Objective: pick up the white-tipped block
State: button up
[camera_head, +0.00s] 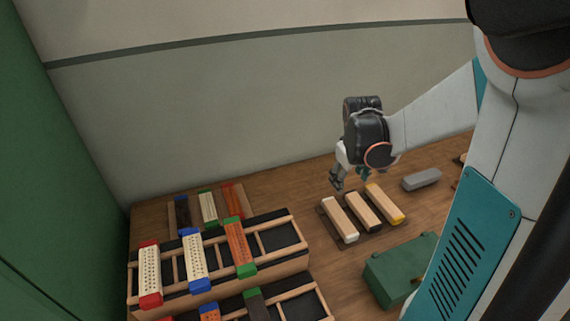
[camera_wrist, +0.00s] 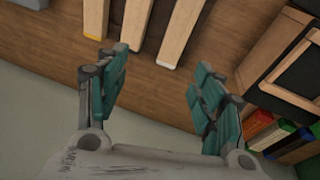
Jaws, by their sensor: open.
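The white-tipped block (camera_head: 340,219) is a pale wooden bar lying on a dark mat, leftmost of three bars in the head view. In the wrist view the white-tipped block (camera_wrist: 180,35) is the rightmost bar, its white end facing me. A black-tipped block (camera_head: 364,212) and a yellow-tipped block (camera_head: 385,203) lie beside it, roughly parallel. My gripper (camera_head: 337,184) is open and empty, above the wall-side ends of the bars. In the wrist view my gripper (camera_wrist: 162,64) has its fingers either side of the white end, seemingly still above it.
The wall is close behind.

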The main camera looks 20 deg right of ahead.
notch_tip(320, 180, down, 4)
jog(key=s+m+y, duration=0.1)
jog(key=y, duration=0.1)
jog(key=b, duration=0.3)
send_over(340, 216)
jog(key=shift+g, duration=0.3)
jog(key=f, duration=0.8)
jog(key=shift+s+d+f, duration=0.15)
jog(key=shift+s+f, duration=0.05)
jog(key=shift+s, duration=0.15)
jog(key=shift+w+f+b, duration=0.2)
jog(key=shift+f+b, duration=0.4)
jog(key=shift+f, duration=0.7)
jog(key=shift+w+f+b, duration=0.15)
jog(key=shift+f+b, duration=0.45)
jog(key=shift+f, duration=0.7)
jog(key=shift+r, duration=0.1)
jog(key=c, duration=1.2)
